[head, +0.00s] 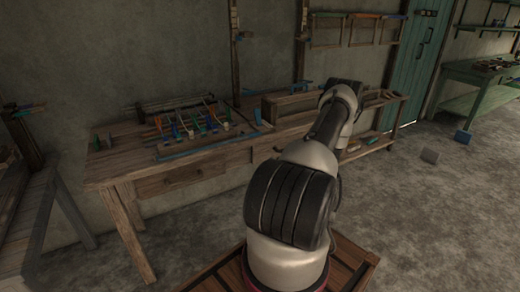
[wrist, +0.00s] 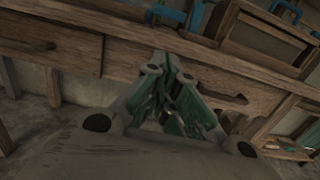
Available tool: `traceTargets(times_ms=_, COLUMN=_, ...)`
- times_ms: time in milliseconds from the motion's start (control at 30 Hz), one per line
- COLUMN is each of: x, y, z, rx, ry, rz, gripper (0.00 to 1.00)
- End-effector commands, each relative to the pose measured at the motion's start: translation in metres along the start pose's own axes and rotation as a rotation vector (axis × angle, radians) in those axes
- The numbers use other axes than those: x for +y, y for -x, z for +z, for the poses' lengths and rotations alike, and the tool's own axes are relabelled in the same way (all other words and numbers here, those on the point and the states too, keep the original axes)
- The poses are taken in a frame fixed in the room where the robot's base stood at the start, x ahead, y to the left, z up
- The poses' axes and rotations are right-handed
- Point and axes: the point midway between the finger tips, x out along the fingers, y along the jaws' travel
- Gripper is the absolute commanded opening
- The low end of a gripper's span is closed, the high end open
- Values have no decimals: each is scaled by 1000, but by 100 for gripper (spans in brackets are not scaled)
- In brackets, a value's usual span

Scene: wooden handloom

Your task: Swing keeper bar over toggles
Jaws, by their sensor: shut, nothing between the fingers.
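A row of small coloured toggles (head: 192,124), in green, orange, blue and other colours, stands on the wooden bench at the left in the head view. A long blue bar (head: 208,147) lies along the front of this row; I cannot tell for sure if it is the keeper bar. My gripper (wrist: 170,62) is shut and empty in the wrist view, its tips in front of the bench's front face and apart from the toggles. In the head view my arm hides the gripper.
The wooden bench (head: 118,170) has a drawer (head: 180,178) in its front. A wooden trough (head: 290,104) stands on its right part. Open floor lies before the bench.

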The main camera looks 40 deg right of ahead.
Motion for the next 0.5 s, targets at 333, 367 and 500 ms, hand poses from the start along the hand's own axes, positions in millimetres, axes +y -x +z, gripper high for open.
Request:
traceTargets(times_ms=333, x=2, y=-51, z=1, rx=-2, ry=4, rz=6, gripper=0)
traceTargets(times_ms=367, x=2, y=-58, z=1, rx=-2, ry=5, rz=6, gripper=0)
traceTargets(times_ms=500, x=2, y=-88, z=0, rx=-1, ry=4, rz=5, gripper=0)
